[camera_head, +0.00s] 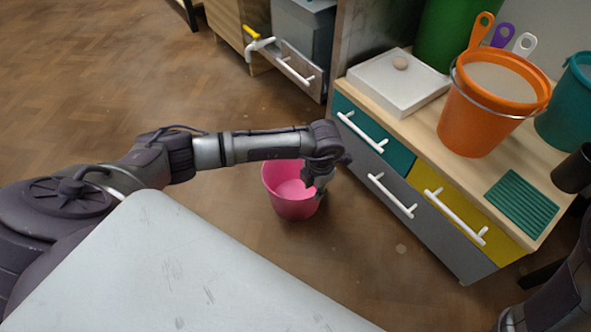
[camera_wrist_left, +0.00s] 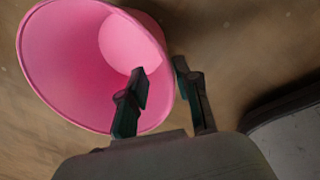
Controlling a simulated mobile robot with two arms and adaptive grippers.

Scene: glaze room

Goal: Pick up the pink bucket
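The pink bucket (camera_head: 283,205) stands upright on the wooden floor, just left of the drawer cabinet. My left gripper (camera_head: 321,190) is over the right side of its rim, pointing down. In the left wrist view the bucket (camera_wrist_left: 70,65) fills the upper left, and it looks empty. The left gripper (camera_wrist_left: 160,78) is open there, with one finger over the bucket's inside and the other outside, so the rim passes between them. A gap shows between the fingers; I cannot tell whether either touches the rim. My right gripper is not seen.
The cabinet (camera_head: 377,170) stands close to the right of the bucket, with white handles sticking out. Floor left of the bucket is clear.

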